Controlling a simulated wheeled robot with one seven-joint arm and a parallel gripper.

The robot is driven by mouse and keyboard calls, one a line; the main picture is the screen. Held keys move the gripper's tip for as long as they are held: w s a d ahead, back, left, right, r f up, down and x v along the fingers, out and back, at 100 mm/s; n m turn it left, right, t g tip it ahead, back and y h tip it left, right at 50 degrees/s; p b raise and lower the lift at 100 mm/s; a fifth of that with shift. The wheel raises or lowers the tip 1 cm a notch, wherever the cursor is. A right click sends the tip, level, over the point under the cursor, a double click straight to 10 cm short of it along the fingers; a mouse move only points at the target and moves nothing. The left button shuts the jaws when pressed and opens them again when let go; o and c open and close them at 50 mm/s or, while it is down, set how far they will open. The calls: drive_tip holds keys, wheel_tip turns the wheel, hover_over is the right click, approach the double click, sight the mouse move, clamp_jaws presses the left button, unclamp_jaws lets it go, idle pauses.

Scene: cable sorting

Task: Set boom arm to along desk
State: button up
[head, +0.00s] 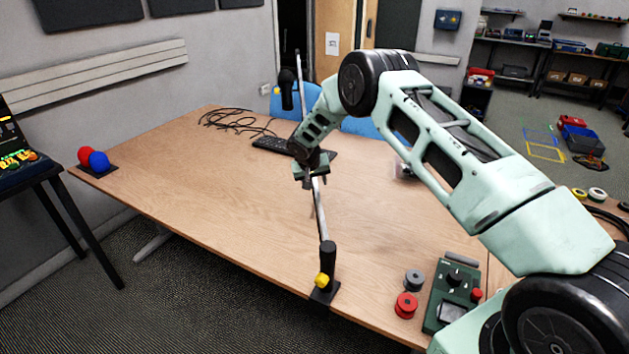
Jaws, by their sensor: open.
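The boom arm (320,210) is a thin silver tube on a black clamp post (327,262) with a yellow knob (322,280), fixed at the desk's (220,220) front edge. In the head view it runs upward from the post across the desk. Its upper tube shows again behind my arm, near a black microphone (287,88) hanging at the far end. My gripper (313,172) is open at the middle of the boom, with the tube passing at its fingers. Whether the fingers touch the tube cannot be told. My wrist hides part of the boom.
A black keyboard (272,145) and a loose black cable (228,120) lie at the back. Red and blue foam balls (92,158) sit at the left end. A green control box (452,292), a grey knob (414,279) and a red knob (406,304) are at right front. The left middle desk is clear.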

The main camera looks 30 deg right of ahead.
clamp_jaws()
drive_tip(key=shift+a, duration=0.15)
drive_tip(key=s+a+n+t+y+b, duration=0.1)
drive_tip(key=a+n+y+b, duration=0.2)
drive_tip(key=a, duration=1.8)
drive_tip(key=shift+s+n+y+b, duration=0.15)
drive_tip(key=shift+n+y+b, duration=0.15)
drive_tip(key=shift+n+b, duration=2.15)
drive_tip(key=shift+n+p, duration=0.55)
